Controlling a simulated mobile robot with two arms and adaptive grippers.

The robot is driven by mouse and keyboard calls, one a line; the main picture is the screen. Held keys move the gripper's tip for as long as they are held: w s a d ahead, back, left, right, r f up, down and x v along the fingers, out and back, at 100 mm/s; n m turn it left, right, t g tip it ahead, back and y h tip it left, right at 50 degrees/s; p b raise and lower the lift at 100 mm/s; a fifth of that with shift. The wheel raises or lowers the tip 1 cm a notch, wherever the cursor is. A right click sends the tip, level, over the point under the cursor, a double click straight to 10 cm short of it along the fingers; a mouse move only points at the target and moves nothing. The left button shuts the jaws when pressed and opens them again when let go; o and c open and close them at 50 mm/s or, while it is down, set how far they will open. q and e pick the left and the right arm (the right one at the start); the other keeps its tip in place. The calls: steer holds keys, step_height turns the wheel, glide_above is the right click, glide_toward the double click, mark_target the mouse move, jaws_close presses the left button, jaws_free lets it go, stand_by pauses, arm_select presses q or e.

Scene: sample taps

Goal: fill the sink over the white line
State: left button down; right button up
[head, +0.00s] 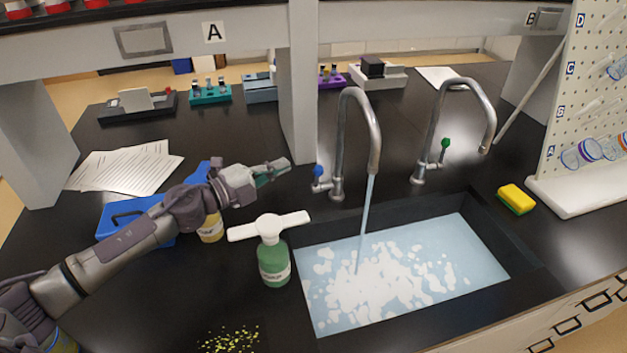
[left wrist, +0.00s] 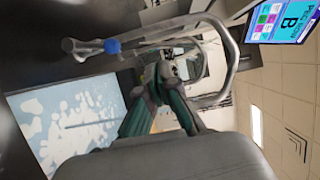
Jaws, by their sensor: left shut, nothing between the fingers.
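The sink (head: 490,215) holds pale blue water (head: 470,262) with white foam (head: 370,285) over much of it. I cannot make out a white line. The left tap (head: 375,140) has a blue handle (head: 318,171), and a stream of water (head: 367,205) runs from its spout into the sink. The right tap (head: 487,100) has a green handle (head: 445,143) and shows no stream. My left gripper (head: 288,165) is shut and empty, just left of the blue handle and apart from it. The left wrist view shows the gripper (left wrist: 160,85) and blue handle (left wrist: 112,46). My right gripper is out of view.
A green bottle with a white T-shaped top (head: 272,260) stands at the sink's left edge, below my left arm. A yellow sponge (head: 516,198) lies right of the sink. A grey post (head: 298,90) rises behind the gripper. Papers (head: 130,165) lie at left.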

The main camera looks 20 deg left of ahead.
mark_target(317, 179)
arm_select(q)
step_height(317, 179, down, 8)
steer(key=b, duration=0.8)
steer(key=p+x, duration=0.2)
steer(key=x, duration=0.8)
steer(key=shift+s+d+p, duration=0.2)
steer(key=shift+p, duration=0.1)
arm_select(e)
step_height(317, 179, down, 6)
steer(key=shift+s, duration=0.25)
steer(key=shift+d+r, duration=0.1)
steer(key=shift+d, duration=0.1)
arm_select(q)
steer(key=w+a+n+p, duration=0.1)
steer(key=p, duration=0.2)
steer(key=w+r+n+g+p, duration=0.1)
steer(key=p, duration=0.2)
steer(key=shift+w+a+r, duration=0.15)
steer(key=shift+w+a, duration=0.05)
steer(key=shift+a, duration=0.2)
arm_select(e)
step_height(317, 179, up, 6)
